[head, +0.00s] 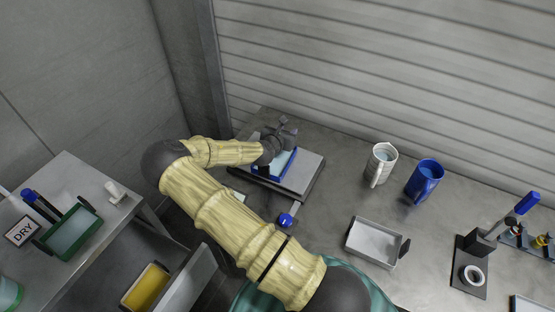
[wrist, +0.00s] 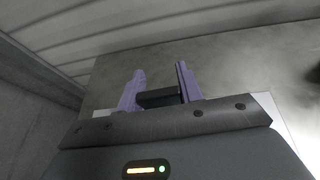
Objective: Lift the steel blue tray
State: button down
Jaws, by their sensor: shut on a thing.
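The steel blue tray (head: 262,175) is at the far left of the grey table, over a flat pale plate on a dark base. My gripper (head: 284,132) is at its far end, and my forearm is close over the tray's left part. In the wrist view my gripper (wrist: 160,80) has its two purple fingers shut on a black block (wrist: 159,97), which looks like the tray's handle. The tray's body is hidden in the wrist view. I cannot tell whether the tray rests on the plate or is slightly above it.
A white mug (head: 381,165) and a blue mug (head: 424,181) stand right of the tray. A grey tray (head: 375,243) and a blue-capped item (head: 286,220) are nearer. A green tray (head: 70,232) sits on the left bench. A slatted wall rises behind the table.

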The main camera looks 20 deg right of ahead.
jog(key=shift+w+a+r, duration=0.1)
dwell(0.3)
jog(key=shift+r+p, duration=0.6)
jog(key=shift+r, duration=0.1)
jog(key=shift+r+p, duration=0.3)
jog(key=shift+r, duration=0.15)
jog(key=shift+r+p, duration=1.6)
jog(key=shift+r, duration=0.7)
